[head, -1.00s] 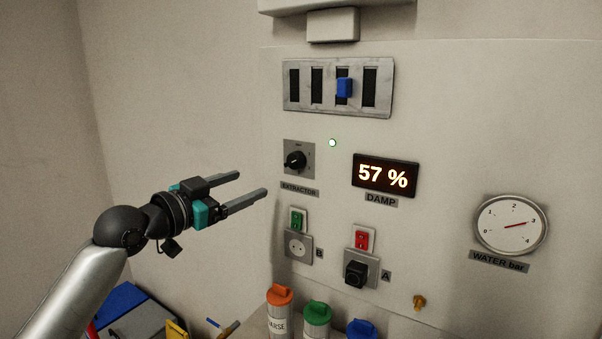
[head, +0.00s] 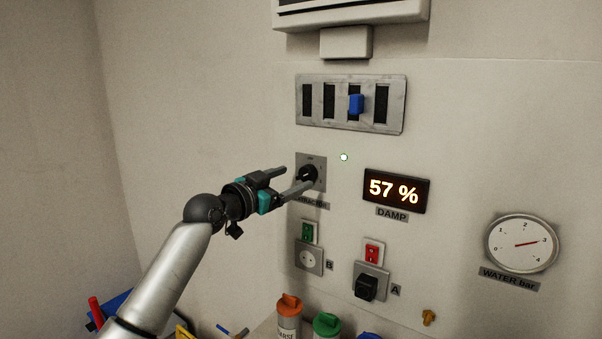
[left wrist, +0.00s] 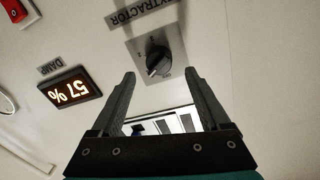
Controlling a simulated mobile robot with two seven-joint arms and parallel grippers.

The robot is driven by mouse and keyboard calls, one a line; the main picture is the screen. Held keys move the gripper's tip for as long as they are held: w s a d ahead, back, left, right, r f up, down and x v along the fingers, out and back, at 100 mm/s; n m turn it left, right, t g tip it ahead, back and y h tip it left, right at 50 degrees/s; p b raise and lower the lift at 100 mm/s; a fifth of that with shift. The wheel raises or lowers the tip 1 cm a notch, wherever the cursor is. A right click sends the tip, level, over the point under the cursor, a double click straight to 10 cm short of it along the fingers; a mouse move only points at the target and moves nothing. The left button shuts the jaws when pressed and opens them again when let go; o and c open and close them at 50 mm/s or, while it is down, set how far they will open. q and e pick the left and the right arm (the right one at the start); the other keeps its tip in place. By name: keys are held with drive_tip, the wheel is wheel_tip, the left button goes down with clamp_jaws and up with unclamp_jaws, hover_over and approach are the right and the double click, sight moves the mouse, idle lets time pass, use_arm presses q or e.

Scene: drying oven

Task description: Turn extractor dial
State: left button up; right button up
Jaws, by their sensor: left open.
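The extractor dial (head: 309,174) is a black knob on a grey square plate on the wall panel, above its EXTRACTOR label. In the left wrist view the dial (left wrist: 158,60) lies ahead of and between the two fingers, beyond their tips. My left gripper (head: 298,178) is open and empty, its fingers pointing at the dial plate. One finger partly covers the label and the lower edge of the plate in the head view. It also shows open in the left wrist view (left wrist: 160,78). I cannot tell whether a finger touches the plate. My right gripper is not in view.
A slider panel (head: 350,103) with a blue slider is above the dial. A DAMP display (head: 397,190) reading 57 % is to its right. Socket B (head: 309,257) and its green switch (head: 309,232) are below. Several lidded containers stand at the bottom.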

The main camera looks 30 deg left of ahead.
sight(302, 175)
use_arm(q)
drive_tip(key=shift+x, duration=2.05)
clamp_jaws()
